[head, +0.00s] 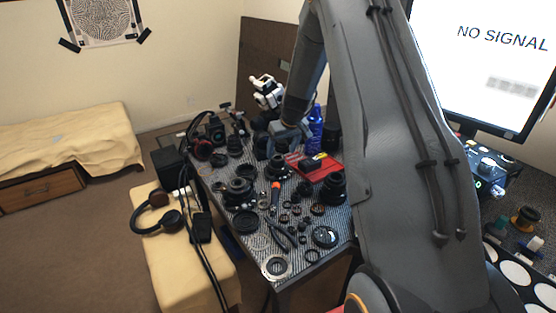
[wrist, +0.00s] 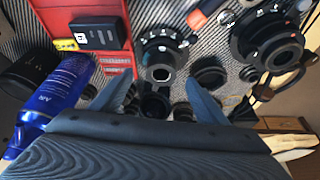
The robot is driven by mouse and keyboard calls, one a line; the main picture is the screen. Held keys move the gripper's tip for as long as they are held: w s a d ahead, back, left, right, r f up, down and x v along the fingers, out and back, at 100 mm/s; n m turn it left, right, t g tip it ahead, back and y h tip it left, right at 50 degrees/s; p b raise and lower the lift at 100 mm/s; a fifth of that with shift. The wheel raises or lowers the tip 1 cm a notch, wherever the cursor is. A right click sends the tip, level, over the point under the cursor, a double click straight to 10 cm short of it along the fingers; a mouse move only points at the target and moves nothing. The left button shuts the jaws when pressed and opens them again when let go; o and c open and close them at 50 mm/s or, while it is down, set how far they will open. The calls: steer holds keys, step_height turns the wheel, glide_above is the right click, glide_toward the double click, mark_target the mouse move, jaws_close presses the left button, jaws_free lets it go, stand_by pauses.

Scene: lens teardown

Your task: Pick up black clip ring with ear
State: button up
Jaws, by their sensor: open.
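My gripper (wrist: 158,98) is open in the wrist view, its two blue-grey fingers spread over the crowded table. Small dark round parts (wrist: 155,106) show between and just behind the fingers, partly hidden by the gripper body. I cannot tell which part is the black clip ring with ear, and no ear can be made out. In the head view my gripper (head: 285,136) is at the far part of the table, and its fingertips are hard to make out. Several small dark rings (head: 291,211) lie on the near part of the table.
A red tray (wrist: 102,62) holds a black box (wrist: 101,33). A blue spray bottle (wrist: 62,88) stands left of my gripper. Lens barrels (wrist: 161,58) and (wrist: 268,43) crowd the textured table. Headphones (head: 160,213) rest on a yellow-covered surface beside the table.

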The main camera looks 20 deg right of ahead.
mark_target(279, 155)
steer(key=shift+p+x, duration=1.05)
steer(key=shift+x, duration=1.45)
steer(key=shift+a, duration=0.15)
steer(key=shift+r, duration=0.1)
steer(key=c, duration=1.1)
